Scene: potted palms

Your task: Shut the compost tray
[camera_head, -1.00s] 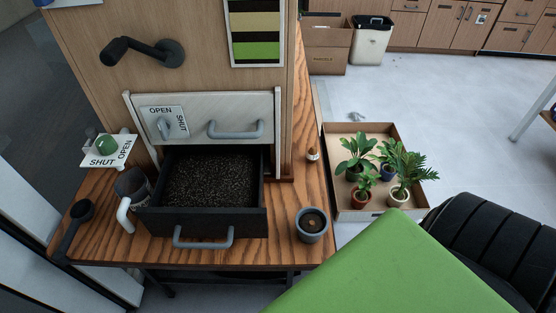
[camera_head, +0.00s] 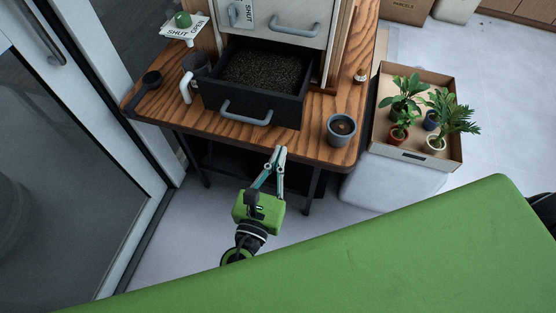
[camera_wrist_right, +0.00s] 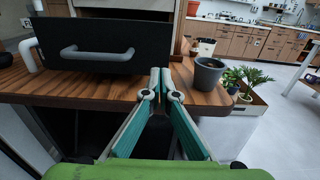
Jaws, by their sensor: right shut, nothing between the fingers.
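The compost tray (camera_head: 285,105) is a black drawer full of dark compost (camera_head: 262,72). It stands pulled out from the pale cabinet on the wooden table. Its grey handle (camera_head: 246,114) is on the front; the front and handle also show in the right wrist view (camera_wrist_right: 98,54). My right gripper (camera_head: 277,150) is shut and empty, just in front of the table edge, below and to the right of the handle, not touching the tray. My left gripper is not in view.
A grey pot (camera_head: 341,129) stands on the table (camera_head: 318,147) right of the tray. A box of potted plants (camera_head: 455,154) is at the right. A second, closed drawer (camera_head: 310,12) is above.

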